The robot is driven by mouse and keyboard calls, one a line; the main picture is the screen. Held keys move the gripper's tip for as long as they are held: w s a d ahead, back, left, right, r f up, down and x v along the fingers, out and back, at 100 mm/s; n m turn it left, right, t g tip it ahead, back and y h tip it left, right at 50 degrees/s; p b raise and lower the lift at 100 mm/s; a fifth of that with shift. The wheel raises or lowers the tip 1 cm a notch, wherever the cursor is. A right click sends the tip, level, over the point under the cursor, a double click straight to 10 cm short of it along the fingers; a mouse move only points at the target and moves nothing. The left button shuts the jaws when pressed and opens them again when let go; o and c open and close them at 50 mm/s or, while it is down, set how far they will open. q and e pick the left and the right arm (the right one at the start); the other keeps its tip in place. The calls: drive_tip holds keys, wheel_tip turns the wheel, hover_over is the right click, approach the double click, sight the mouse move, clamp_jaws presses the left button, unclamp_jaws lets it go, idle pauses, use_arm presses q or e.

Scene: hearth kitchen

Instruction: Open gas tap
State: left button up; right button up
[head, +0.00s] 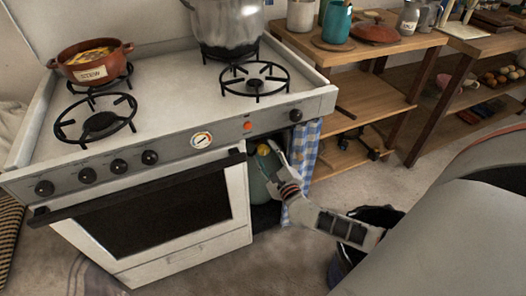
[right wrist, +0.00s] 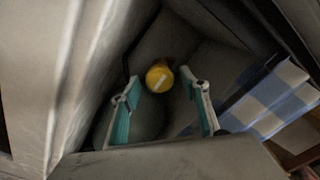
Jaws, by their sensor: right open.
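The yellow gas tap (head: 263,149) shows in the recess at the right end of the stove, on top of a greenish gas bottle (head: 258,185). In the right wrist view the round yellow tap (right wrist: 158,79) has a pale mark and appears between and slightly beyond my fingertips. My right gripper (head: 275,158) reaches into the recess from the right. In its own view the right gripper (right wrist: 160,84) is open, with one teal-padded finger either side of the tap; contact cannot be told. The bottle is partly hidden by the gripper and stove. My left gripper is out of view.
A blue checked curtain (head: 304,155) hangs at the recess's right edge; it also borders the right wrist view (right wrist: 265,105). The white stove (head: 160,120) bears a stew pot (head: 91,66) and a metal pot (head: 226,28). Wooden shelves (head: 360,95) stand to the right.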

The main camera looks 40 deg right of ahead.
drive_tip(key=shift+w+d+f, duration=0.1)
drive_tip(key=shift+w+d, duration=0.05)
drive_tip(key=shift+w, duration=0.75)
drive_tip(key=c, duration=1.1)
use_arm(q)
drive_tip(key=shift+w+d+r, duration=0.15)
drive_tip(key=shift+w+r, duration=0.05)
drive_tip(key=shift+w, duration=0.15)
